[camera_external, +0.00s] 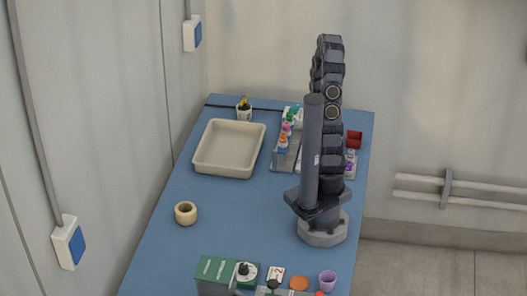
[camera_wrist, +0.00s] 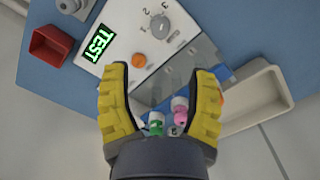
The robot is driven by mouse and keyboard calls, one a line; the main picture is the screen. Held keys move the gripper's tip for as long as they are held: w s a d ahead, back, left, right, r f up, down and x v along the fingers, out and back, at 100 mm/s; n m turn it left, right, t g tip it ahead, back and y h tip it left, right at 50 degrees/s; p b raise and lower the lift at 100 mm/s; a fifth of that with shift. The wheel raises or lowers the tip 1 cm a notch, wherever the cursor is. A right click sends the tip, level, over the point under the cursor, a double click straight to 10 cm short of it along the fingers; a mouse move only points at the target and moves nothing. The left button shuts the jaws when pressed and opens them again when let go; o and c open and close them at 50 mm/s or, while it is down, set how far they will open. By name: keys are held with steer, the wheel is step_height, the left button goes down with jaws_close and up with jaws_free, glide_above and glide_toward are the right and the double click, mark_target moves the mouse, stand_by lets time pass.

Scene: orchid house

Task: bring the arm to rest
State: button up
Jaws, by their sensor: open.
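My gripper (camera_wrist: 160,105) shows in the wrist view with its two yellow ridged fingers spread apart and nothing between them. Below and beyond it are a white panel (camera_wrist: 135,75) with a green TEST display (camera_wrist: 97,42), an orange button and a grey dial, and several small bottles with green and pink parts. In the external view my arm stands upright at the right side of the blue table (camera_external: 240,215), reaching up above it. The gripper itself cannot be made out clearly there.
A beige tray (camera_external: 205,165) lies at the back left. A red bin (camera_external: 354,139) is at the back right. A green box (camera_external: 215,268) and a purple cup (camera_external: 327,280) are at the front. The table's middle is clear.

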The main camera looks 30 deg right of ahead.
steer(key=shift+r, duration=0.2)
stand_by(0.5)
